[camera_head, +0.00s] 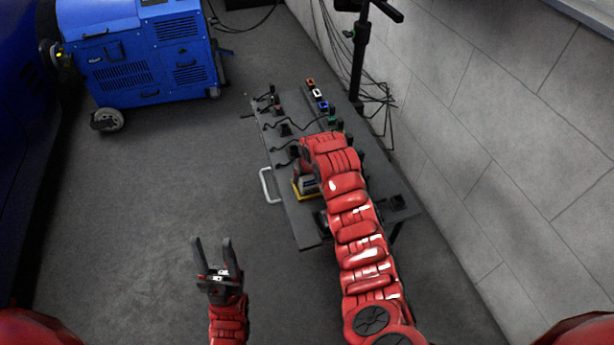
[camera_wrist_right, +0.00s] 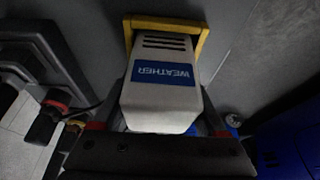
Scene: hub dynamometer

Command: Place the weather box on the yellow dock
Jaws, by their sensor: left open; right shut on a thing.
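The weather box (camera_wrist_right: 160,98) is white with slots and a blue WEATHER label in the right wrist view. My right gripper (camera_wrist_right: 165,112) is shut on it, with a finger on either side. The yellow dock (camera_wrist_right: 203,42) shows as a frame around the box's far end; whether the box rests on it I cannot tell. In the head view, the dock (camera_head: 297,192) is a yellow edge on the table's left side, mostly hidden under my right gripper and arm. My left gripper (camera_head: 213,244) is open and empty, left of the table above the floor.
The dark table (camera_head: 280,160) carries several cabled plugs and a row of coloured connectors (camera_head: 317,94). A pale handle (camera_head: 268,185) juts from its left edge. A black stand (camera_head: 358,50) and a grey wall (camera_head: 500,110) lie right. A blue machine (camera_head: 140,50) stands back left. Left floor is clear.

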